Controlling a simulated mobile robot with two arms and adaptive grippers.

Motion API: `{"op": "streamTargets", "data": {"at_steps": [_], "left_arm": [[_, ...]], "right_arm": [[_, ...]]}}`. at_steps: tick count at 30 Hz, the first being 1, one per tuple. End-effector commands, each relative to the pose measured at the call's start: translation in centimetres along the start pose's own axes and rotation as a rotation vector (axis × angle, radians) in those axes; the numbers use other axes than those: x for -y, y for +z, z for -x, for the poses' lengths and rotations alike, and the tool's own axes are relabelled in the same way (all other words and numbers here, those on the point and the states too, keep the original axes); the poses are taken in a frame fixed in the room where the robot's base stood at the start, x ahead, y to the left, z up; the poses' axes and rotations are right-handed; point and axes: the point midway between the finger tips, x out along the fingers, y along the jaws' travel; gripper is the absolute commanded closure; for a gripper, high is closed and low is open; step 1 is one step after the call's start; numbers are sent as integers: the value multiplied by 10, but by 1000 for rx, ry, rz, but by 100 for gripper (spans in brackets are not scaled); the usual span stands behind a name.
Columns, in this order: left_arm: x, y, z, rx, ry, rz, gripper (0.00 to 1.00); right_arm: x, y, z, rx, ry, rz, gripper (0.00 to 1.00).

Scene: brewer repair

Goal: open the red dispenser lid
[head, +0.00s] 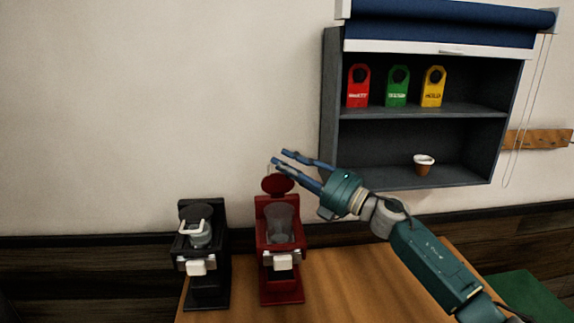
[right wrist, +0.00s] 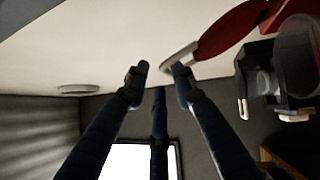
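The red dispenser (head: 282,288) stands on the wooden table with a clear container (head: 281,222) in its upper part. Its red lid (head: 277,184) is raised above the container. The lid (right wrist: 232,28) also shows in the right wrist view, with its pale handle (right wrist: 179,55) close beside one fingertip; I cannot tell whether they touch. My right gripper (head: 279,158) is just above the lid in the head view. Its fingers are spread, with nothing between them, and they also show in the right wrist view (right wrist: 160,76). My left gripper is not in view.
A black dispenser (head: 207,287) stands left of the red one. A wall shelf (head: 430,112) holds red (head: 358,87), green (head: 397,87) and yellow (head: 433,87) packs and a small cup (head: 424,166). The table (head: 345,290) is clear right of the red dispenser.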

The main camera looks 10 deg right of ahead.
Motion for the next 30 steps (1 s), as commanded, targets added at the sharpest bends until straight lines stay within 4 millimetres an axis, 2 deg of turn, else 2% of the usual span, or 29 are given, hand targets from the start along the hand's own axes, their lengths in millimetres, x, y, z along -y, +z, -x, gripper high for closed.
{"op": "streamTargets", "data": {"at_steps": [5,15,21,25,30], "left_arm": [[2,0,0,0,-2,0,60],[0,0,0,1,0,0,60],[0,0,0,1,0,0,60],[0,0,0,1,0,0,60],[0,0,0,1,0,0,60]], "right_arm": [[2,1,11,2,-3,0,74],[2,0,81,2,-3,0,74],[0,-1,111,1,-1,-1,74],[-1,-1,119,0,0,1,74],[-2,-1,121,0,1,2,74]]}}
